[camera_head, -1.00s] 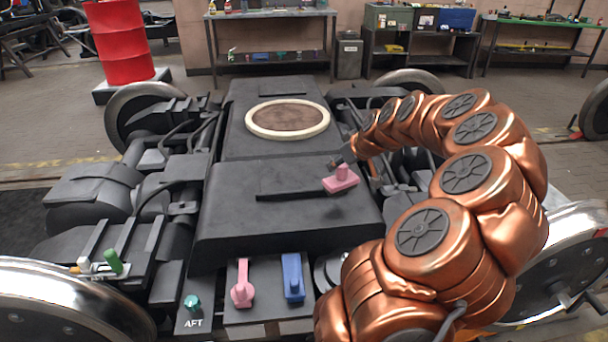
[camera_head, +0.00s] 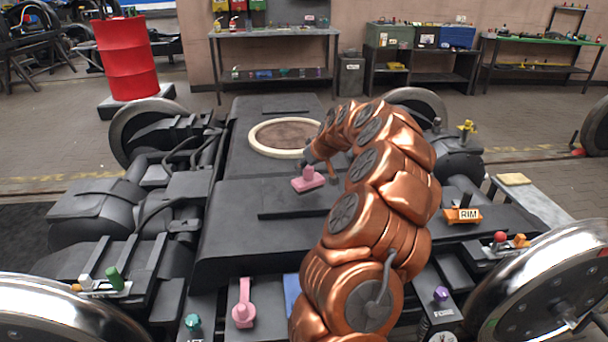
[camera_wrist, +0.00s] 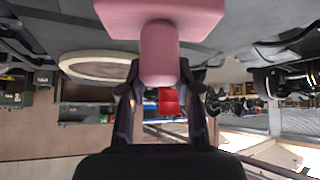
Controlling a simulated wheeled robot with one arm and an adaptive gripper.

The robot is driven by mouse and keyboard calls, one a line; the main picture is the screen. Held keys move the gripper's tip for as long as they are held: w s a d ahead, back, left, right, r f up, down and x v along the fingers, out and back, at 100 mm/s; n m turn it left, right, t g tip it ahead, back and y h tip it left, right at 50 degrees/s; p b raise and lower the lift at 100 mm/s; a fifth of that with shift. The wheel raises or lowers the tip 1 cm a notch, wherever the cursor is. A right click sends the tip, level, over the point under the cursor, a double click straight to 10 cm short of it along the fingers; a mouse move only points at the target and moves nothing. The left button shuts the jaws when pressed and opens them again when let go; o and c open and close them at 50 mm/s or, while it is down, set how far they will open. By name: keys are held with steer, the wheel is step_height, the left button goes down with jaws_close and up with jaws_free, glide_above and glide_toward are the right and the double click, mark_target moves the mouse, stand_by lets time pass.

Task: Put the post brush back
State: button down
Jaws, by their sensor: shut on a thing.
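A pink block with a pink round handle (camera_head: 308,181), which I take to be the post brush, is held above the dark bogie deck (camera_head: 235,235). My gripper (camera_head: 312,166) is shut on its handle. In the wrist view the handle (camera_wrist: 159,50) stands between my two fingers (camera_wrist: 160,76), and the wider pink block (camera_wrist: 160,15) is beyond them at the top edge. A low dark raised plate (camera_head: 290,207) lies on the deck close below the pink block. I cannot tell the exact height of the gap.
A cream ring with a brown middle (camera_head: 262,149) lies behind on the deck. A pink lever-like piece (camera_head: 243,305) stands at the front, beside a blue piece (camera_head: 291,290) partly hidden by my arm. An orange piece by a RIM label (camera_head: 462,215) is at right.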

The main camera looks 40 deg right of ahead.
mark_target(304, 173)
steer(key=shift+w+f, duration=0.2)
steer(key=shift+w, duration=0.15)
steer(key=shift+f, duration=1.65)
steer(key=shift+f, duration=0.2)
steer(key=c, duration=0.8)
jaws_free()
steer(key=shift+r, duration=0.1)
steer(key=shift+r, duration=0.2)
steer(key=v, duration=1.2)
